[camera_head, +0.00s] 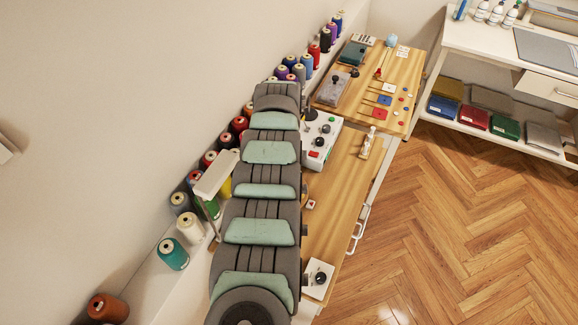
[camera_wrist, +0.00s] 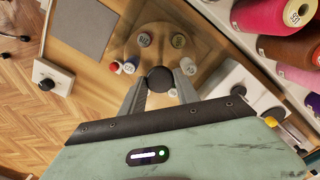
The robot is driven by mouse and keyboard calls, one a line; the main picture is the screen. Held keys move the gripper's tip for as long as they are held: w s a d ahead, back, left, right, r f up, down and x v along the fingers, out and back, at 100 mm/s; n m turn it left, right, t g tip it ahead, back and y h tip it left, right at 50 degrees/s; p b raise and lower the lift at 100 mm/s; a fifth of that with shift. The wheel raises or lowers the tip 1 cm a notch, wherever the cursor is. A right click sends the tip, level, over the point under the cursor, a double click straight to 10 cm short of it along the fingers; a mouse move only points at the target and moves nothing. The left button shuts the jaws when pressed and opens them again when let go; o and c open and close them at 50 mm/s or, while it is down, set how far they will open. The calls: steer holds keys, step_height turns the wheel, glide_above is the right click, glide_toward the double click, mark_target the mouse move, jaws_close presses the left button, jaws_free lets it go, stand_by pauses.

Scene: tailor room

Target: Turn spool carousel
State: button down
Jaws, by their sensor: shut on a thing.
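The spool carousel, a round wooden disc (camera_wrist: 162,38), is in the upper middle of the wrist view. Several small labelled spools stand around it, among them a pale green one (camera_wrist: 144,39), an olive one (camera_wrist: 178,41) and a red-and-white one (camera_wrist: 115,67). A dark round knob (camera_wrist: 160,79) rises at its middle. My gripper (camera_wrist: 161,77) is shut on this knob, with one finger on each side. The disc's near side is hidden by my gripper. In the head view my arm hides the carousel.
Large thread cones (camera_wrist: 292,12) stand at the upper right of the wrist view. A white box with a black knob (camera_wrist: 48,82) is at the left. In the head view, a wooden table (camera_head: 345,185) runs along the wall; the floor (camera_head: 450,220) to its right is clear.

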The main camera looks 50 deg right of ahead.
stand_by(0.4)
steer(key=c, duration=0.9)
jaws_free()
step_height(320, 180, up, 11)
stand_by(0.5)
